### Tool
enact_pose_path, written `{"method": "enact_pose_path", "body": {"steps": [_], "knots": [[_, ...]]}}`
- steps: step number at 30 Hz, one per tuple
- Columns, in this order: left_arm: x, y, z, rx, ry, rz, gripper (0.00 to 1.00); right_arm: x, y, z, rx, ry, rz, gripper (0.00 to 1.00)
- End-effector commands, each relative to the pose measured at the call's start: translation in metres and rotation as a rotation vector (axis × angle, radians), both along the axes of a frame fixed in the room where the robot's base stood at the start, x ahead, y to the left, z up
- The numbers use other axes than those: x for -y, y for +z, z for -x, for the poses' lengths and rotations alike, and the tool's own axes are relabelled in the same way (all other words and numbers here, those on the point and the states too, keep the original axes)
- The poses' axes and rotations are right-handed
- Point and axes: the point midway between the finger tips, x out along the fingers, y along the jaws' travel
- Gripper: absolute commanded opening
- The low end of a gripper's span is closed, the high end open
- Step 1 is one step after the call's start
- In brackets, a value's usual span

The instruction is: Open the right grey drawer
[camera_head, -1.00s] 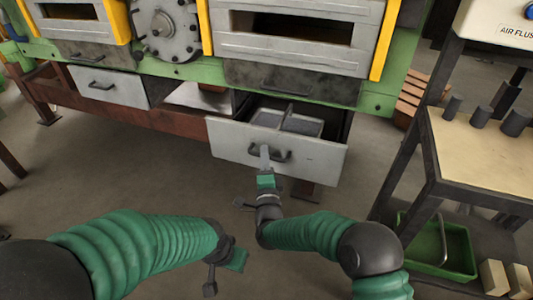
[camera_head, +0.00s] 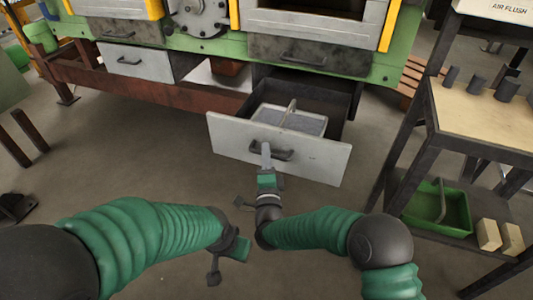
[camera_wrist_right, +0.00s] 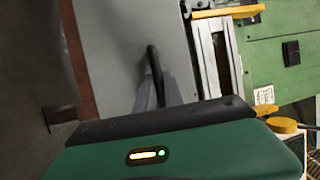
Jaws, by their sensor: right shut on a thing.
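The right grey drawer (camera_head: 320,165) is pulled well out from under the green furnace, and a divided grey tray (camera_head: 300,121) shows inside it. My right gripper (camera_head: 266,150) is shut on the drawer's dark handle (camera_head: 285,155), at the handle's left part. In the right wrist view the handle (camera_wrist_right: 153,70) runs down to the gripper, whose fingers are partly hidden by its green body. My left gripper (camera_head: 225,262) hangs low over the floor, apart from the drawer; its fingers are too unclear to read. The left grey drawer (camera_head: 140,62) is shut.
A dark-framed cart (camera_head: 435,120) with a tan top holding several dark cylinders stands to the right. A green bin (camera_head: 437,208) and pale blocks (camera_head: 488,235) sit on its lower shelf. The floor (camera_head: 120,150) before the furnace is clear.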

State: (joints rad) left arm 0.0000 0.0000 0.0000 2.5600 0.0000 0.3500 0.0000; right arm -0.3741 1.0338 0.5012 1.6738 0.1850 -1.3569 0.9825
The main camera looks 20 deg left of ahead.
Motion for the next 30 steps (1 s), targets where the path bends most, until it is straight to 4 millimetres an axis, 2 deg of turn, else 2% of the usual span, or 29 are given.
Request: {"method": "enact_pose_path", "body": {"steps": [1,9,10,15,24,26,30], "knots": [[0.0,-0.001,0.0,0.0,0.0,0.0,0.36,-0.002,-0.005,0.002,-0.01,0.006,0.004,0.0],[0.0,-0.001,0.0,0.0,0.0,0.0,0.36,-0.002,-0.005,0.002,-0.01,0.006,0.004,0.0],[0.0,-0.001,0.0,0.0,0.0,0.0,0.36,-0.002,-0.005,0.002,-0.011,0.006,0.004,0.14],[0.0,0.0,0.0,0.0,0.0,0.0,0.36,-0.001,-0.003,0.002,-0.007,0.005,0.002,0.34],[0.0,0.001,0.0,0.0,0.0,0.0,0.36,0.0,-0.001,0.003,-0.003,0.002,0.001,0.34],[0.0,0.004,0.0,0.0,0.0,0.0,0.36,0.002,-0.001,0.008,-0.004,0.003,0.002,0.34],[0.0,0.014,0.0,0.0,0.0,0.0,0.36,0.01,-0.005,0.033,-0.007,0.004,0.006,0.34]]}}
